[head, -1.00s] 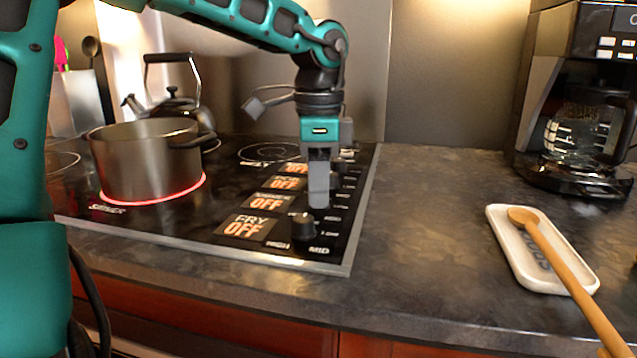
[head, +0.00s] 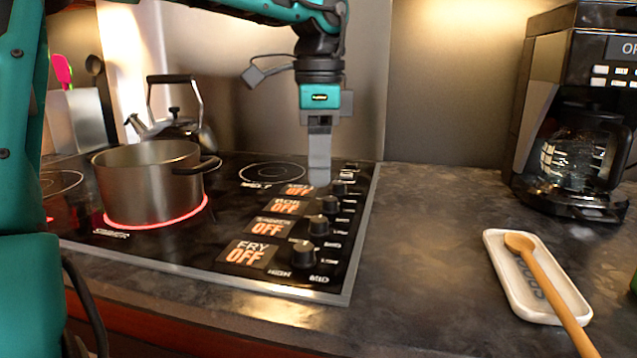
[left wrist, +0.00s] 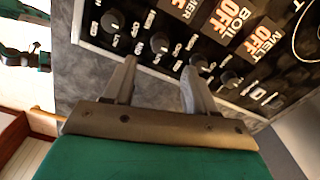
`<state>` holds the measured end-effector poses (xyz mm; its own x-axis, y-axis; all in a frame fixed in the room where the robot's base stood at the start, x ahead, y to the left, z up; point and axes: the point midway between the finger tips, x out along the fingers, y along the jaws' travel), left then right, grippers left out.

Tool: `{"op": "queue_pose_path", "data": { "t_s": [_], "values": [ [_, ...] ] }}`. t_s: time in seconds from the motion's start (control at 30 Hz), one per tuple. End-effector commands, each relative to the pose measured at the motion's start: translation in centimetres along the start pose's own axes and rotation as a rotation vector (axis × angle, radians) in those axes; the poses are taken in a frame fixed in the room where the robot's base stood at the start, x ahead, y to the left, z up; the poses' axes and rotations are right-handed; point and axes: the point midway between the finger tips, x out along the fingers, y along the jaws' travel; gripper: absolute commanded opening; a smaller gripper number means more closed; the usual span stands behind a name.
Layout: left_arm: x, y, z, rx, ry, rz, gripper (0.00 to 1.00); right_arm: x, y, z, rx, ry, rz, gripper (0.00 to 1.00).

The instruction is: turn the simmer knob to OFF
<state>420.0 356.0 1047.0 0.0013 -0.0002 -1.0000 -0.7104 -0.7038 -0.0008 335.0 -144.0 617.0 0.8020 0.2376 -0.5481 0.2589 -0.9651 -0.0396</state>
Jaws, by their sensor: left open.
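The simmer knob (head: 319,226) is a black knob, second from the front in the row on the cooktop's right side. The simmer display (head: 271,227) beside it reads OFF in orange. A red ring glows under the steel pot (head: 148,180), by the simmer label. My left gripper (head: 319,184) points down above the row, apart from the simmer knob and farther back in the head view. In the left wrist view its two fingers (left wrist: 159,65) are spread and empty, with the simmer knob (left wrist: 160,43) beyond the gap. My right gripper is not in view.
The fry knob (head: 304,255) is in front; the boil knob (head: 330,204) and melt knob (head: 339,188) are behind. A kettle (head: 172,128) stands at the back left. A coffee maker (head: 575,120) and a spoon rest (head: 515,285) with wooden spoon are right. Counter between is clear.

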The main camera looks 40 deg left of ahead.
Motion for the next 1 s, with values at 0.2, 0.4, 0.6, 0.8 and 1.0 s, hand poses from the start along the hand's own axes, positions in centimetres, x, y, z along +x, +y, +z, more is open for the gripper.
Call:
{"op": "queue_pose_path", "data": {
  "t_s": [0.2, 0.4, 0.6, 0.8, 1.0],
  "values": [
    [-4.0, -0.1, 0.0, -0.001, 0.001, -0.001, 0.56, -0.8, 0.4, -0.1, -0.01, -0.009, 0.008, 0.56],
    [-5.0, 0.0, 0.0, 0.0, 0.0, -0.001, 0.56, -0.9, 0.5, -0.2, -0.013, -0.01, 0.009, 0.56],
    [-4.9, 0.0, 0.0, 0.0, 0.0, -0.001, 0.56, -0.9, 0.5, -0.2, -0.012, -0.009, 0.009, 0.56],
    [-4.9, 0.0, 0.0, 0.0, -0.001, -0.001, 0.56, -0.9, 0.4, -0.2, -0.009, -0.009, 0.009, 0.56],
    [-4.9, 0.0, 0.0, 0.0, -0.001, -0.001, 0.56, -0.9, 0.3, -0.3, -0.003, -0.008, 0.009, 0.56]
  ]
}}
